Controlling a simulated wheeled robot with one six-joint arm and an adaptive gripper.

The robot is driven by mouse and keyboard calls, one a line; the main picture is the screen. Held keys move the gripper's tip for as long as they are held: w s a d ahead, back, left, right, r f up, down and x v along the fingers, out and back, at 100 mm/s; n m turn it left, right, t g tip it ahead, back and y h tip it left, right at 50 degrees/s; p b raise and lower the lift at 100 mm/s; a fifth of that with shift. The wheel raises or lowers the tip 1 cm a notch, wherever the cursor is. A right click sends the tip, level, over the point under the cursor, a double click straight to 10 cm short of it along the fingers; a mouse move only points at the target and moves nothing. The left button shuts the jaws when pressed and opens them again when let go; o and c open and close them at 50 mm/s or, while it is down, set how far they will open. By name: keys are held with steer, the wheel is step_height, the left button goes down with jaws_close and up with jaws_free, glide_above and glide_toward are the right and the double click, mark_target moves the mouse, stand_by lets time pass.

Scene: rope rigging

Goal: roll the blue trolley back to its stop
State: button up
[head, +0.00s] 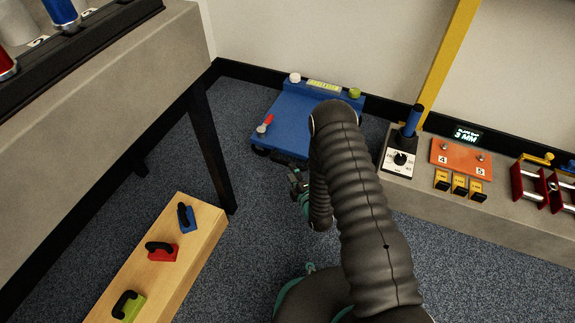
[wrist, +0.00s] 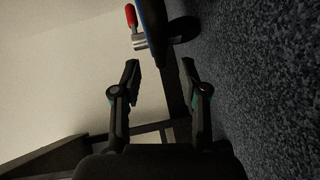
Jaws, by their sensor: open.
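The blue trolley (head: 296,112) stands on the carpet by the back wall in the head view. It carries a red-handled lever (head: 265,124), a white knob, a yellow-green knob and a yellow label. My arm covers its front right part. My gripper (head: 297,180) is just in front of the trolley, partly hidden by my arm. In the wrist view my gripper (wrist: 161,67) is open and empty. The trolley's blue edge (wrist: 154,18), a dark wheel and the red handle (wrist: 131,15) show just beyond the fingertips, apart from them. I cannot make out a stop.
A grey bench (head: 100,105) stands at left, its dark leg near the trolley. A wooden board (head: 160,265) with blue, red and green handled blocks is front left. A low grey ledge (head: 470,218) with controls runs along the right. Carpet lies clear between.

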mark_target(287, 163)
steer(key=shift+x, duration=2.75)
jaws_close()
